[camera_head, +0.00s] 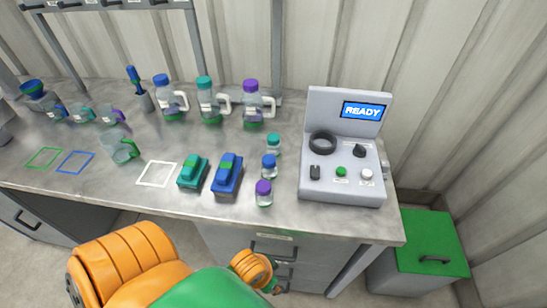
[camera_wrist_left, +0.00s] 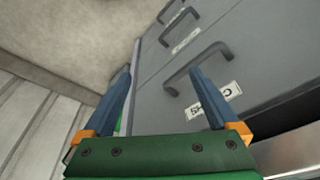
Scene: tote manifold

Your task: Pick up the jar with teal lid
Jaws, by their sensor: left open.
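The jar with teal lid (camera_head: 273,144) is small and stands upright on the grey counter (camera_head: 225,205), left of the READY machine. A blue-lidded jar (camera_head: 269,167) and a purple-lidded jar (camera_head: 264,193) stand in front of it in a short row. My left gripper (camera_wrist_left: 165,95) shows in the left wrist view with its blue fingers spread apart and nothing between them. It faces grey drawer fronts with handles, below and away from the jars. In the head view an orange and green arm of mine is at the bottom, in front of the counter. My right gripper is not identifiable.
The READY machine (camera_head: 342,183) stands right of the jars. A teal block (camera_head: 193,172) and a blue block (camera_head: 228,175) lie to their left. Several handled bottles, including a purple-capped one (camera_head: 252,105), stand behind. A green-lidded bin (camera_head: 430,243) is on the floor at right.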

